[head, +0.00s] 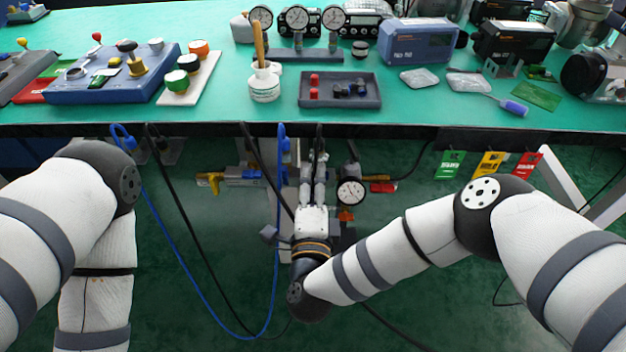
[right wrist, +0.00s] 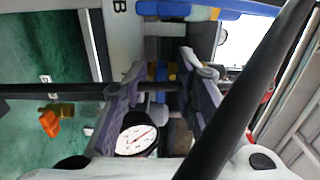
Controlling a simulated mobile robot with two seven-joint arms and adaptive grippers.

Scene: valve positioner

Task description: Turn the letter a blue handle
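A blue part, possibly a handle (head: 245,173), sits on the piping below the bench, left of my right gripper in the head view. Blue parts (right wrist: 165,9) also show at the top of the right wrist view, beside a panel with the letter B (right wrist: 117,6). I cannot make out a letter A. My right gripper (head: 313,160) points away from me under the bench edge. In the right wrist view its fingers (right wrist: 163,68) stand apart with nothing clearly held; small blue and yellow parts show beyond them. My left arm bends down at the left; its gripper is out of view.
A yellow handle (head: 209,181) is left of the blue part. A round gauge (head: 351,191) and a red part (head: 383,187) are to the right. Blue hose (head: 277,220) and black cables hang close by. The bench edge (head: 400,131) is above.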

